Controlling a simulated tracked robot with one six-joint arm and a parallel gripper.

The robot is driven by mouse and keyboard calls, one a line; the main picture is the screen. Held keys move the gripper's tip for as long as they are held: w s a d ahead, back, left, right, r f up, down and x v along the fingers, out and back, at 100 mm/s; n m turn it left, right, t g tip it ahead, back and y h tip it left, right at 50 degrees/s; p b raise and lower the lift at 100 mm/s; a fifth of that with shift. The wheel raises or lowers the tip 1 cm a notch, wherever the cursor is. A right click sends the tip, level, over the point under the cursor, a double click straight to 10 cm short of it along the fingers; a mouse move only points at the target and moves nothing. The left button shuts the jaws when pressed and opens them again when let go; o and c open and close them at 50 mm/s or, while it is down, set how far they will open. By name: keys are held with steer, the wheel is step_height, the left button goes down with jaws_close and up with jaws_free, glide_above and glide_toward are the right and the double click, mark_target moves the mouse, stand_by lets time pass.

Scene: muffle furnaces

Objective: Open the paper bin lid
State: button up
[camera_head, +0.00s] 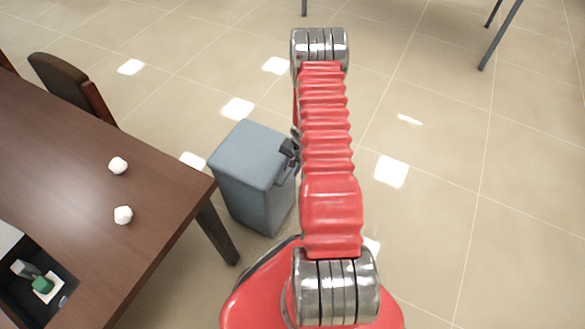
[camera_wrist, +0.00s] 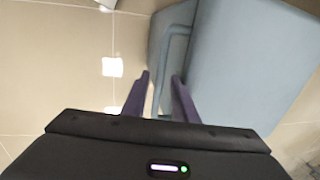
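The paper bin (camera_head: 255,202) is a blue-grey box standing on the floor to the right of the brown table. Its flat lid (camera_head: 243,150) looks closed in the head view. My gripper (camera_head: 289,152) is at the bin's upper right edge, partly hidden behind my red arm. I cannot tell whether the fingers touch the rim.
Two white crumpled balls, one farther (camera_head: 118,165) and one nearer (camera_head: 123,215), lie on the brown table (camera_head: 70,150). A dark tray (camera_head: 35,305) with small items is at lower left. A chair (camera_head: 72,85) stands behind the table.

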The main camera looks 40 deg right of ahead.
jaws_close()
stand_by(0.5)
